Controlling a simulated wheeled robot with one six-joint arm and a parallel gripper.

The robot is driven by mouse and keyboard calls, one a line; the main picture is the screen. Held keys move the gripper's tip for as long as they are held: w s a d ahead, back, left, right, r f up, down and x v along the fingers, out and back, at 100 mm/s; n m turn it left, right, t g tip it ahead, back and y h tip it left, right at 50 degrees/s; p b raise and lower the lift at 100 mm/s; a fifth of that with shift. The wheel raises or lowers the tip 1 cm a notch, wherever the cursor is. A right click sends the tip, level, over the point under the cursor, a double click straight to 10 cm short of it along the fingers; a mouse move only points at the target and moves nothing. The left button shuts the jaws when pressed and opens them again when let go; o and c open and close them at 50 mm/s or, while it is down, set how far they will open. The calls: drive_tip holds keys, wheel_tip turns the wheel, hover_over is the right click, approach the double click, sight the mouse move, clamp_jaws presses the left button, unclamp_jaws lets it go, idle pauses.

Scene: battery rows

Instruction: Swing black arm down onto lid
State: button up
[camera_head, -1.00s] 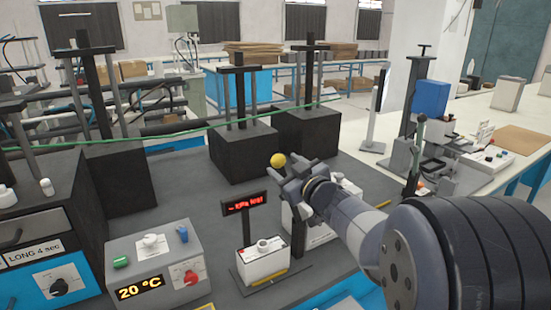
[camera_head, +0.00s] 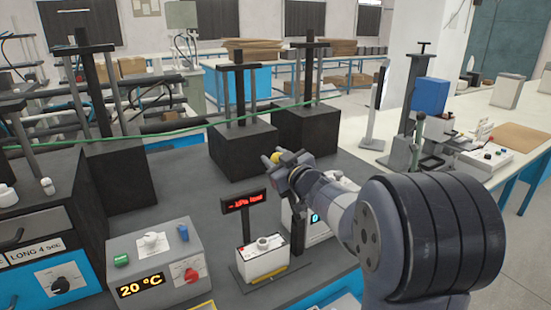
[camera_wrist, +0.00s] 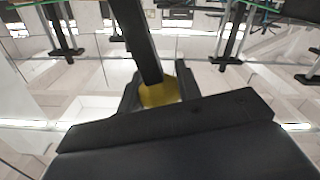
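A yellow ball knob (camera_head: 275,157) shows at the tips of my gripper (camera_head: 284,161) in the head view. In the wrist view the knob (camera_wrist: 160,92) sits between the two fingers of my gripper (camera_wrist: 157,88), and a black arm (camera_wrist: 137,40) runs from it up to the top edge. The yellow nearly fills the gap between the fingers; whether they press on it I cannot tell. In the head view most of the black arm is hidden. I cannot make out the lid for certain; my gripper and forearm cover part of a white box (camera_head: 318,228).
A small white unit (camera_head: 263,259) and a red-lit display (camera_head: 243,202) stand left of my arm. A grey control box (camera_head: 158,265) reads 20 °C. Black blocks with posts (camera_head: 243,150) stand behind. A green line (camera_head: 180,125) crosses the bench.

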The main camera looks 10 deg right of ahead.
clamp_jaws()
